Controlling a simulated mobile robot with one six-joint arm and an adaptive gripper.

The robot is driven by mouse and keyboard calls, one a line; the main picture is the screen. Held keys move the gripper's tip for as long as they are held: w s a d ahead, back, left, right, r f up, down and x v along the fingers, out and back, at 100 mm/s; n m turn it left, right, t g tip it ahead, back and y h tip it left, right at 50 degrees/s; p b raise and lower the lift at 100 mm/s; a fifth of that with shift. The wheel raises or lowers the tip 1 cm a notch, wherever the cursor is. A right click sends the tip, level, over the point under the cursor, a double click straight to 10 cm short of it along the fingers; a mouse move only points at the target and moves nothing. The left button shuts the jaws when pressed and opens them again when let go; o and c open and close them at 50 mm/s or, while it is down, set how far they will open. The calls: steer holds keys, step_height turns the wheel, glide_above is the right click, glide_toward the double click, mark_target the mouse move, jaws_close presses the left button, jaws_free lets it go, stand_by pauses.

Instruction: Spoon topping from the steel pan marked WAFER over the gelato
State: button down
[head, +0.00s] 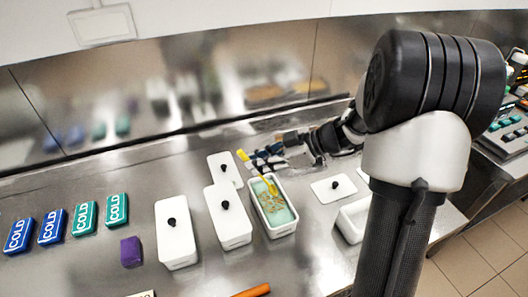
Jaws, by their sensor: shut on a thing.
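My gripper (266,163) is shut on a yellow spoon (242,155), above the far end of an open white tub (284,231). The spoon is tilted, its upper end to the left of the jaws and its lower part reaching down over the tub. Pale green gelato (281,216) fills the tub, with tan bits or marks on its surface. I cannot tell whether the spoon carries topping or touches the gelato. No steel pan marked WAFER can be made out; my arm hides part of the counter on the right.
White lidded tubs (176,240) (232,228) stand left of the gelato. A loose lid (325,193) and another white tub (347,228) lie to the right. Blue and green COLD packs (51,227), a purple block (131,252) and an orange stick (250,291) are on the steel counter.

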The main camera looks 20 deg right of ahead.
steer(key=shift+w+a+g+h+p, duration=0.35)
steer(key=shift+a+h+p, duration=0.3)
steer(key=shift+p, duration=1.35)
steer(key=a+f+g+h+p, duration=0.1)
steer(key=h+p, duration=0.1)
steer(key=p, duration=0.6)
steer(key=w+a+f+g+h+p, duration=0.1)
steer(key=a+f+h+p, duration=0.1)
steer(key=p, duration=0.6)
steer(key=w+a+f+g+h+p, duration=0.1)
steer(key=f+h+p, duration=0.1)
steer(key=p, duration=0.6)
steer(key=shift+w+a+f+g+h, duration=0.2)
steer(key=shift+a+f+g+h, duration=0.05)
steer(key=shift+a+g, duration=0.1)
steer(key=shift+p, duration=0.5)
steer(key=p, duration=0.3)
steer(key=f+h+p, duration=0.1)
steer(key=p, duration=0.2)
steer(key=shift+w+a, duration=0.15)
steer(key=shift+a, duration=0.1)
steer(key=shift+w+r+g, duration=0.1)
steer(key=shift+r+g, duration=0.05)
steer(key=shift+g, duration=0.15)
steer(key=shift+r+p, duration=0.35)
steer(key=shift+r, duration=0.55)
